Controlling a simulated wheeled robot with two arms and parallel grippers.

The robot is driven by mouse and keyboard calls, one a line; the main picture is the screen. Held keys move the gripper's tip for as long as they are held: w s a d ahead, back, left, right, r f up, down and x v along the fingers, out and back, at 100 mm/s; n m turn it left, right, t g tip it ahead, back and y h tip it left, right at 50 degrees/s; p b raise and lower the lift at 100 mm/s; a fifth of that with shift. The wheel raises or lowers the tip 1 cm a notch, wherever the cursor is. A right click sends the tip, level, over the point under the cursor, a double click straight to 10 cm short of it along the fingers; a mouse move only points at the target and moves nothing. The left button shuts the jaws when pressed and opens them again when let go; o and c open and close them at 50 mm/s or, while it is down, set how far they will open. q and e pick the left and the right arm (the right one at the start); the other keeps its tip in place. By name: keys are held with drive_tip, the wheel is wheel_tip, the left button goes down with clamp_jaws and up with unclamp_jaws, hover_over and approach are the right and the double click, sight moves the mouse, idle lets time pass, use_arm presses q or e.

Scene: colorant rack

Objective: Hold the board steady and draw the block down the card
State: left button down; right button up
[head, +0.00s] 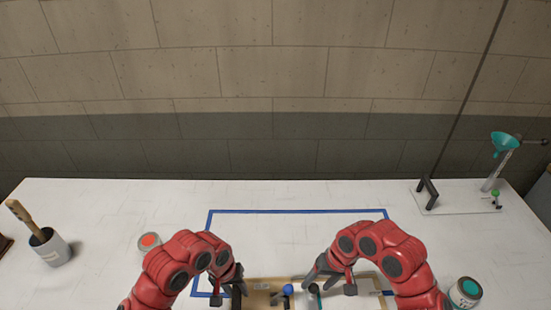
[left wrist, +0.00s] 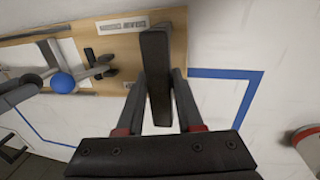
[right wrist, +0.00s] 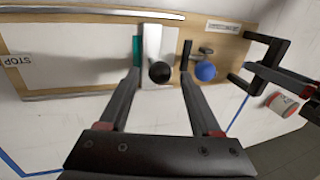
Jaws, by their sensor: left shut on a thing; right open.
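The tan board (right wrist: 222,52) lies on the table at the bottom middle of the head view (head: 258,297). My left gripper (head: 236,287) is shut on the board's black handle (left wrist: 155,50), which also shows in the right wrist view (right wrist: 265,63). The pale card (right wrist: 70,55) lies on the board and bears "STOP" near one end. A whitish block (right wrist: 152,42) with a black ball knob (right wrist: 160,72) stands on the card, with a teal strip (right wrist: 136,48) beside it. My right gripper (right wrist: 161,58) is open, its fingers on either side of the block. Finger contact is unclear.
A blue ball knob (right wrist: 205,71) on a clamp is close to the right gripper's finger. Blue tape (head: 300,211) outlines the work area. A red-topped can (head: 150,243), brush pot (head: 48,247), teal-topped can (head: 465,292) and funnel stand (head: 504,145) stand outside it.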

drive_tip(key=shift+x, duration=1.75)
clamp_jaws()
drive_tip(key=shift+w+d, duration=0.15)
drive_tip(key=shift+d, duration=1.95)
